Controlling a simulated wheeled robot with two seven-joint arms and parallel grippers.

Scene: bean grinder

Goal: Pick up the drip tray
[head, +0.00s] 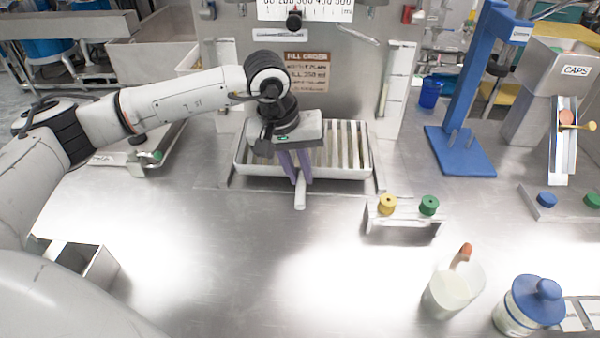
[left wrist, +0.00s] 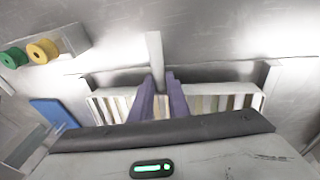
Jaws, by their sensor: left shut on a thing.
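The drip tray (head: 351,160) is a pale slatted tray with a short white handle sticking out toward the front. It sits at the foot of the grey machine in the head view. It also shows in the left wrist view (left wrist: 107,103), with its handle (left wrist: 155,55) pointing up the picture. My left gripper (head: 299,180) has purple fingers and comes down over the front edge of the tray. Its fingers (left wrist: 162,88) are shut on the tray's handle close to the front wall. The gripper body hides part of the slats. My right gripper is not in view.
A small stand with a yellow and a green knob (head: 428,206) is right of the tray. A blue stand (head: 462,150) is farther right. A clear jug (head: 450,291) and a blue-lidded jar (head: 532,304) stand front right. The front middle counter is clear.

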